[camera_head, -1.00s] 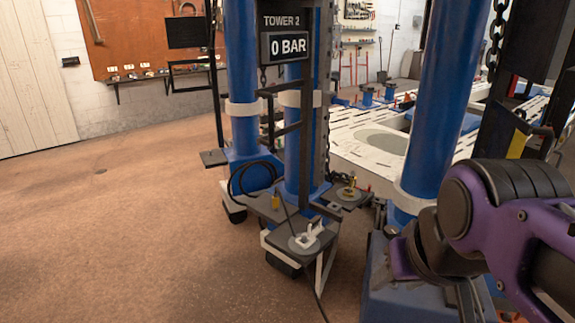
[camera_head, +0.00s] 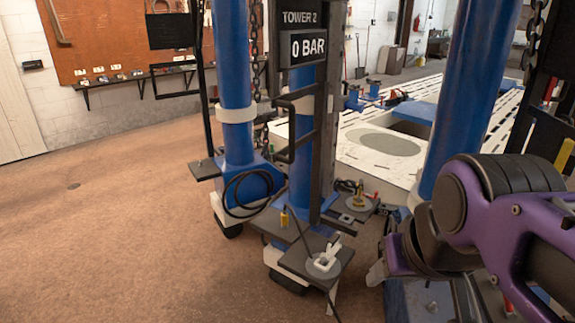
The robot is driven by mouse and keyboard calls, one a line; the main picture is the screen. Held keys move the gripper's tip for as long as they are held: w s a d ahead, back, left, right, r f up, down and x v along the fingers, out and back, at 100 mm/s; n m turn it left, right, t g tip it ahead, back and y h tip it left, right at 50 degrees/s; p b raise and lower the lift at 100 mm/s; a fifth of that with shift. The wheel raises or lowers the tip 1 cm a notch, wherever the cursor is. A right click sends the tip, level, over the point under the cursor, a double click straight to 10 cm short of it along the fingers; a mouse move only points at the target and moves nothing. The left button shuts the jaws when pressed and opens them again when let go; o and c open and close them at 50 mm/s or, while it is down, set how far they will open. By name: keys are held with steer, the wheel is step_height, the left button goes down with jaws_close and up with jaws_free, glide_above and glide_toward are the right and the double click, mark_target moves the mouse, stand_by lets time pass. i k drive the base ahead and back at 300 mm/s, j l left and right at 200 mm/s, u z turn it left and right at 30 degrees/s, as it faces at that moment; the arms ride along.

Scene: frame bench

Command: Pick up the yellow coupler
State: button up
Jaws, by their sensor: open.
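A small yellow piece (camera_head: 284,218) stands on the dark foot of the tower, near the black hose. A second yellow, brass-like fitting (camera_head: 359,196) stands on a round grey pad to its right, with a red bit beside it. Both are small; I cannot tell for sure which is the coupler. My gripper (camera_head: 379,270) shows only in part at the lower right, below my purple wrist.
A white clamp-like part (camera_head: 325,258) sits on a round pad on the front shelf (camera_head: 297,258). Blue columns (camera_head: 470,90) and a dark post carrying the "0 BAR" sign (camera_head: 308,46) rise close by. A slotted white bed (camera_head: 430,105) lies behind. The brown floor (camera_head: 110,230) at left is clear.

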mark_target(284, 216)
steer(key=i+j, duration=0.2)
steer(key=i+j+z, duration=0.15)
steer(key=j, duration=0.25)
steer(key=i+j, duration=0.3)
steer(key=i+j+z, duration=0.1)
steer(key=j, duration=0.3)
steer(key=i+j+z, duration=0.1)
steer(key=i+j, duration=0.35)
steer(key=j, duration=0.25)
steer(key=i+j+z, duration=0.1)
steer(key=j, duration=0.25)
steer(key=i, duration=0.05)
